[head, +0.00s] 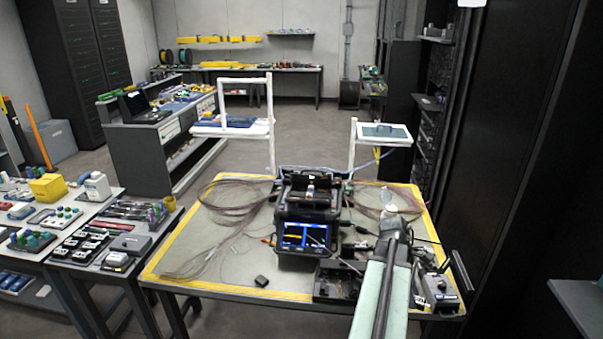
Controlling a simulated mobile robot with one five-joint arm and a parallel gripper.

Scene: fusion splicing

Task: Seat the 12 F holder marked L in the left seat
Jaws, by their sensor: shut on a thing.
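The fusion splicer (308,207) stands upright on the grey work table, its lid open and its blue screen (304,236) lit. The seats inside it are too small to make out. My gripper (394,226) is at the far end of my arm, right of the splicer and apart from it. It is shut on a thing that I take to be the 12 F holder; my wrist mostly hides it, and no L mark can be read.
A black open tray (338,282) lies in front of the splicer, left of my arm. A small dark block (262,281) lies on the mat. Coiled fibres (232,197) lie to the left. A grey device (437,290) stands right of my arm. The table's front left is fairly clear.

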